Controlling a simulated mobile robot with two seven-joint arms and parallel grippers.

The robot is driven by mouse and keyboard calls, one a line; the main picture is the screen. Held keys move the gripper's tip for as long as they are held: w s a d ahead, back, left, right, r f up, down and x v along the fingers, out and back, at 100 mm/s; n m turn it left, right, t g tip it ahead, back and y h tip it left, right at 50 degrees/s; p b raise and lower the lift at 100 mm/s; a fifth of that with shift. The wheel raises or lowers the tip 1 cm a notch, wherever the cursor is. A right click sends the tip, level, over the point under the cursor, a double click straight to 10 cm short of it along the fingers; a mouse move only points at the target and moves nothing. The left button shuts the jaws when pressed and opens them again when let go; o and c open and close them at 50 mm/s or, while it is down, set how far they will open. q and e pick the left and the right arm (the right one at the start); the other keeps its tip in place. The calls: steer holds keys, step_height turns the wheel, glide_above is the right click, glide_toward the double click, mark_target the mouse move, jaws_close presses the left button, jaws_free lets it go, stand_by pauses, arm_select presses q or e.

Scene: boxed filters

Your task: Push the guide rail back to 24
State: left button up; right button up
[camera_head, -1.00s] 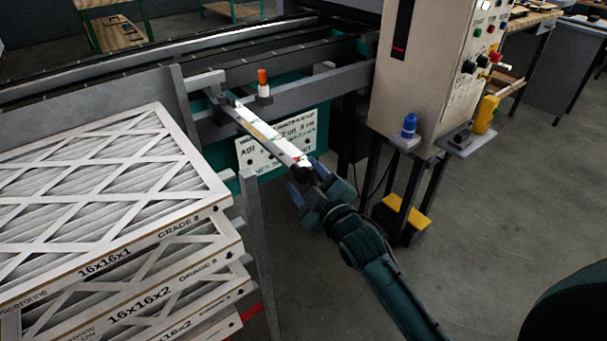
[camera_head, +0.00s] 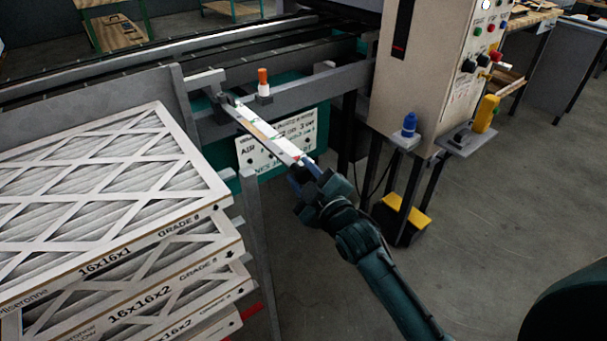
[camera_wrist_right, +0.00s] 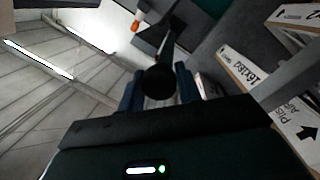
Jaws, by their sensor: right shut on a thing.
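The guide rail's white scale bar (camera_head: 263,128) sticks out from the conveyor frame toward the camera, with coloured marks along it too small to read. A round black knob (camera_wrist_right: 158,82) at its near end shows in the wrist view. My right gripper (camera_head: 308,172) is at this near end, its blue fingers shut on the knob, one on each side. In the head view the fingers hide the knob. My left gripper is not in view.
A stack of boxed filters (camera_head: 110,215) stands at the left, close to a grey post (camera_head: 257,235). An orange-capped marker (camera_head: 263,85) stands on the frame beside the bar. A control cabinet (camera_head: 425,75) is at the right.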

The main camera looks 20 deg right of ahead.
mark_target(291, 163)
jaws_close()
steer(key=shift+w+a+b, duration=0.15)
steer(key=shift+w+a, duration=0.1)
steer(key=shift+w, duration=0.45)
steer(key=shift+w+a+b, duration=0.1)
steer(key=shift+w+a, duration=0.15)
steer(key=shift+w, duration=0.5)
steer(key=shift+w+a+b, duration=0.15)
steer(key=shift+w+a, duration=0.1)
steer(key=shift+w, duration=0.45)
steer(key=o, duration=1)
jaws_free()
steer(key=shift+s, duration=0.1)
steer(key=s+d, duration=0.2)
steer(key=s, duration=1)
steer(key=shift+s+d, duration=0.3)
steer(key=shift+s, duration=0.1)
